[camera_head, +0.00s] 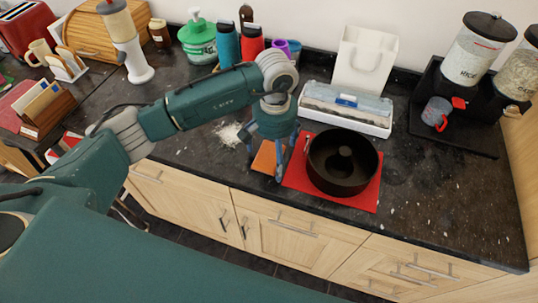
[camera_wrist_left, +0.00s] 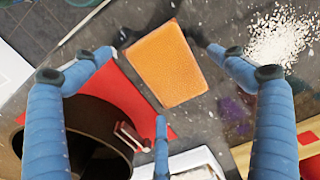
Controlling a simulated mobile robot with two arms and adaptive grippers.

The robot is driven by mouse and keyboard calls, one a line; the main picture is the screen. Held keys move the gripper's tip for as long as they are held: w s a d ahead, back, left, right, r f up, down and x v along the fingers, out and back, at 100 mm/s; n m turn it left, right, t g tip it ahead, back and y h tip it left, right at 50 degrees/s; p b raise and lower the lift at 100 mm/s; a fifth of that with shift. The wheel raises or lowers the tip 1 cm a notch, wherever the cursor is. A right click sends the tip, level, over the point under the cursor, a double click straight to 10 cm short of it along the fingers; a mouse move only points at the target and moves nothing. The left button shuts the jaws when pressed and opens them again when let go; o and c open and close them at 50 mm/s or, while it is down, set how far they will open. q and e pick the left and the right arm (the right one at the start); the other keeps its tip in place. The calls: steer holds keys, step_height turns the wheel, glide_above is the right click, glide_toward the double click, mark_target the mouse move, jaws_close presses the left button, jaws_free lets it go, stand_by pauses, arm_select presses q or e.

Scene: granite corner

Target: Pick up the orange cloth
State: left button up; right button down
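The orange cloth (camera_head: 264,159) is a flat rectangle lying on the dark counter, just left of the red mat (camera_head: 362,199). In the left wrist view, the cloth (camera_wrist_left: 166,64) lies between the spread blue fingers of my left gripper (camera_wrist_left: 160,46). The fingers are apart, with nothing held between them. In the head view, my left gripper (camera_head: 266,166) points down over the cloth and partly hides it. I cannot tell whether the fingertips touch the counter. My right gripper is not in view.
A dark ring-shaped cake pan (camera_head: 358,176) stands on the red mat, close right of the gripper. White crumbs (camera_head: 228,133) lie to the left. A white-framed box (camera_head: 345,112) stands behind. The counter's front edge is near the cloth. Free counter lies right of the mat.

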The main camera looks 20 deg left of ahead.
arm_select(q)
steer(key=c, duration=0.8)
steer(key=shift+c, duration=1.3)
steer(key=shift+w+r, duration=0.1)
steer(key=shift+r, duration=0.35)
step_height(320, 180, up, 10)
steer(key=b, duration=0.4)
step_height(320, 180, up, 8)
glide_above(274, 155)
steer(key=shift+s+r, duration=0.2)
steer(key=shift+r, duration=0.4)
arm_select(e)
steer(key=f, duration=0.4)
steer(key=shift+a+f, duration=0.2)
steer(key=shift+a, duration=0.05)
